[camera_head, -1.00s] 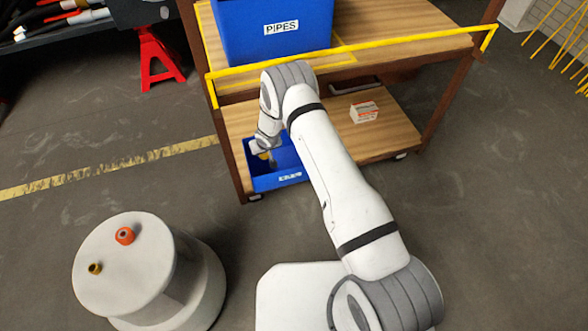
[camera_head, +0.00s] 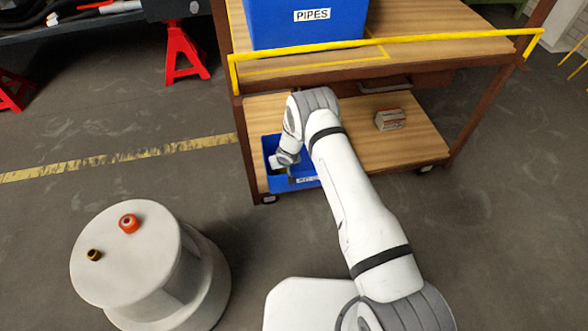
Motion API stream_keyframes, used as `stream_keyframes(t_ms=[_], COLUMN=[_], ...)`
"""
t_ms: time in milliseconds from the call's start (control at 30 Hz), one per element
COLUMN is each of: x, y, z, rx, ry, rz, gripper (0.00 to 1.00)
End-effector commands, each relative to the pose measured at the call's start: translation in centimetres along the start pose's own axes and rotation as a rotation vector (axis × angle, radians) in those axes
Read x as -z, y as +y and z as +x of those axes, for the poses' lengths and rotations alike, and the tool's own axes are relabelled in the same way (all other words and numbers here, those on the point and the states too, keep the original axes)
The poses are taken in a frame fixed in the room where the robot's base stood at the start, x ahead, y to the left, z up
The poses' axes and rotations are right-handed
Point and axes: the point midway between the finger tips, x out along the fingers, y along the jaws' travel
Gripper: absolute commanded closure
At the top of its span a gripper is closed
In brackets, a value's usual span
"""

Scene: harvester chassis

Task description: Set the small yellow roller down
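My gripper (camera_head: 288,172) reaches down into the small blue bin (camera_head: 276,186) on the cart's lower shelf. The fingers are dark and small, and I cannot tell whether they are open or shut. No yellow roller shows at the fingers; the inside of the bin is partly hidden by my wrist and the bin wall. A small dark-yellow piece (camera_head: 94,255) stands on top of the white drum (camera_head: 150,285) at the lower left, apart from my gripper.
An orange ring-shaped piece (camera_head: 129,223) also sits on the drum. A blue PIPES bin (camera_head: 300,25) stands on the upper shelf behind a yellow rail (camera_head: 440,42). Floor between drum and cart is clear.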

Motion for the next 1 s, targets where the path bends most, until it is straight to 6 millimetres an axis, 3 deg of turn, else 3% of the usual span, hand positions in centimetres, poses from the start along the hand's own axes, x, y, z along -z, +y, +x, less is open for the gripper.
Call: stream_keyframes(t_ms=[367,400,633,1000], x=[-0.11,-0.03,-0.04,0.11], y=[0.01,0.02,0.03,0.05], z=[0.50,0.35,0.34,-0.44], rx=[0.000,0.000,0.000,0.000], ry=[0.003,0.003,0.003,0.002], rz=[0.002,0.002,0.002,0.004], gripper=[0.83,0.56,0.38,0.38])
